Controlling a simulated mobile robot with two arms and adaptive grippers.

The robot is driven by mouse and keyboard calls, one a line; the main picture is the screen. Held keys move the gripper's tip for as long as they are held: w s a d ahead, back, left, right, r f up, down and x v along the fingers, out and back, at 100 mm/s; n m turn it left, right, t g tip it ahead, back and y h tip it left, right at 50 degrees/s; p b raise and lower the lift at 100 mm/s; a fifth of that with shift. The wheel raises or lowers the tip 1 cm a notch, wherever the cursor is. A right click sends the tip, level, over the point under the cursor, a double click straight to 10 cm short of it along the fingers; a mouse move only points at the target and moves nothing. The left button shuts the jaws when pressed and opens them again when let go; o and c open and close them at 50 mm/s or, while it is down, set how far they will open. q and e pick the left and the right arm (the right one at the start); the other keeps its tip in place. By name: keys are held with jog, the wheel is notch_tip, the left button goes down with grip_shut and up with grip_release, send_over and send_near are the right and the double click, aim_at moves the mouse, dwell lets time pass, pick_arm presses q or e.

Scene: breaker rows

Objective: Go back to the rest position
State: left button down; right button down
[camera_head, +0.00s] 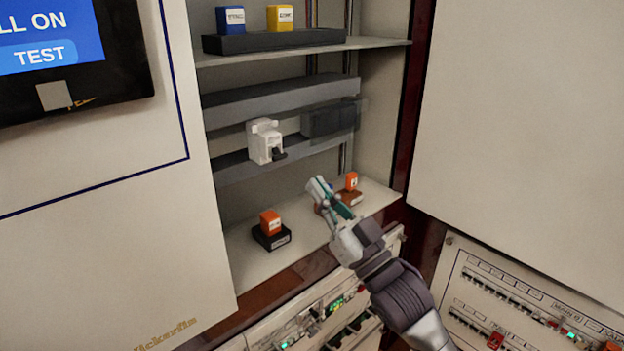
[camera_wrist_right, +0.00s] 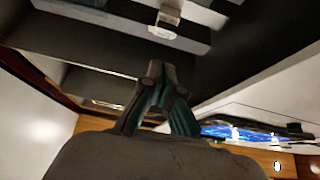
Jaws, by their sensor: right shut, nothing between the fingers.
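My right gripper (camera_head: 325,192) reaches into the open cabinet from the lower right in the head view. It is shut and empty, in front of the lower shelf. In the right wrist view its fingers (camera_wrist_right: 157,82) meet at the tips with nothing between them. A white breaker (camera_head: 264,141) with a dark lever sits on the grey rail (camera_head: 235,165) up and to the left of the gripper, apart from it. It also shows in the right wrist view (camera_wrist_right: 167,18). My left gripper is in neither view.
The lower shelf (camera_head: 260,262) holds an orange block (camera_head: 270,222) on a dark base and another orange block (camera_head: 351,181) behind the gripper. The upper shelf holds a blue block (camera_head: 231,19) and a yellow block (camera_head: 280,17). A screen (camera_head: 50,40) hangs left; a panel (camera_head: 520,130) stands right.

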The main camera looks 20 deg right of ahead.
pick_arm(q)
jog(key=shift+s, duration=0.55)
